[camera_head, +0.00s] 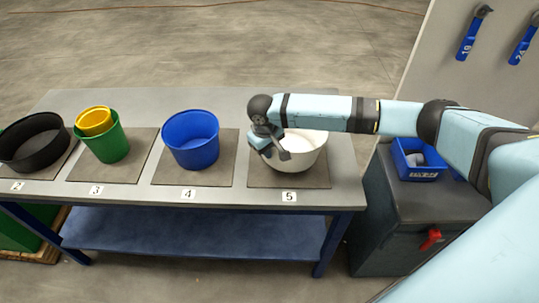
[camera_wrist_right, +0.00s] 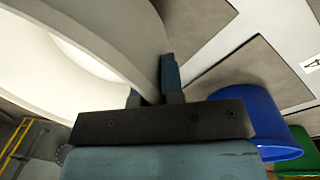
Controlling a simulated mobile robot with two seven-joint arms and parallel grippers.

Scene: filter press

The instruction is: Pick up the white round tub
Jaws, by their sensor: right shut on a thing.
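The white round tub (camera_head: 304,154) stands on the dark mat at position 5 at the right end of the table in the head view. Its wall and rim (camera_wrist_right: 132,32) fill the upper left of the right wrist view. My right gripper (camera_head: 275,151) is at the tub's left side, shut on its rim; in the wrist view the fingers (camera_wrist_right: 150,95) meet at the tub's wall. My arm hides the tub's back edge. I cannot tell whether the tub's base is clear of the mat. My left gripper is not in view.
A blue bucket (camera_head: 190,141) stands at 4, a green bucket (camera_head: 107,145) with a yellow one (camera_head: 93,121) inside at 3, and a black tub (camera_head: 34,143) at 2. A dark cabinet (camera_head: 390,225) with a blue bin (camera_head: 417,172) stands right of the table.

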